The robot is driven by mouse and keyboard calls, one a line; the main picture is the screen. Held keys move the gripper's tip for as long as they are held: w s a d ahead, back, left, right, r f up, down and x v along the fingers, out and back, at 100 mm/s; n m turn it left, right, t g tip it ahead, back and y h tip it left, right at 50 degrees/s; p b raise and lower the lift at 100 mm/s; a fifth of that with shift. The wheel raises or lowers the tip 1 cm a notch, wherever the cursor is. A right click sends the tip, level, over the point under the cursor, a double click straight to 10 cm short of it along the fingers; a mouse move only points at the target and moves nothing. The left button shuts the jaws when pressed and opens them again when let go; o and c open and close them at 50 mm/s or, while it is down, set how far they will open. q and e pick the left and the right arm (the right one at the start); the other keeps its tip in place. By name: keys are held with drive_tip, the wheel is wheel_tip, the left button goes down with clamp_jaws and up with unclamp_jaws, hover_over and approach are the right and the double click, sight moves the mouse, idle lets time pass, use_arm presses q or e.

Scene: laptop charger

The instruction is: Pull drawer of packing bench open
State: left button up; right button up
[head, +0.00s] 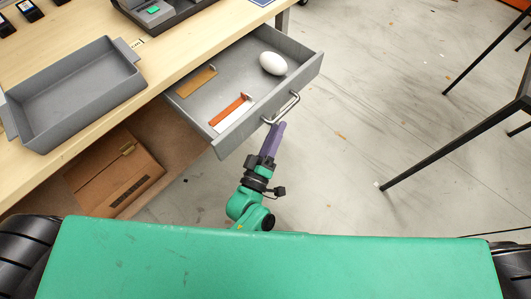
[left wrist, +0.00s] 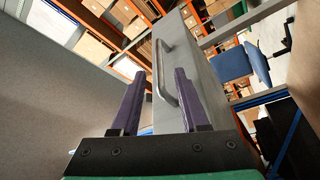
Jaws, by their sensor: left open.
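The packing bench (head: 110,26) has a grey drawer (head: 229,79) that stands pulled out from under its top. A white egg-shaped object (head: 273,63), an orange-brown and white item (head: 232,113) and a tan strip (head: 197,81) lie in the drawer. The drawer's metal handle (head: 284,110) is on its front; the handle also shows in the left wrist view (left wrist: 164,75). My left gripper (head: 278,130) is close to the handle in the head view. In the left wrist view its purple fingers (left wrist: 158,100) are apart, with the handle beyond and between them. My right gripper is not visible.
A grey tray (head: 125,72) sits on the bench top near its edge. A brown cardboard box (head: 115,177) lies below the bench. Black legs of furniture (head: 435,152) stand at the right. The floor (head: 350,110) in front of the drawer is mostly clear.

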use_arm(q)
drive_tip(key=v, duration=0.8)
drive_tip(key=shift+b, duration=0.4)
drive_tip(key=shift+s, duration=0.15)
drive_tip(key=s+a+f+m+g+y+p, duration=0.1)
drive_tip(key=a+f+m+g, duration=0.3)
drive_tip(key=f, duration=0.8)
drive_tip(key=s+a+f+m+g+y+p, duration=0.1)
drive_tip(key=s+a+f+m+g, duration=0.25)
drive_tip(key=f, duration=0.95)
drive_tip(key=s+a+f+m+g+y, duration=0.2)
drive_tip(key=s+a+f+g+y, duration=0.3)
drive_tip(key=s+a+f+g, duration=0.5)
drive_tip(key=s+a+f+p, duration=0.1)
drive_tip(key=s+a+f, duration=0.3)
drive_tip(key=s+a, duration=0.2)
drive_tip(key=shift+s+a+f+m+g, duration=0.2)
drive_tip(key=shift+s+m+g, duration=0.15)
drive_tip(key=shift+s, duration=0.1)
drive_tip(key=shift+w, duration=0.1)
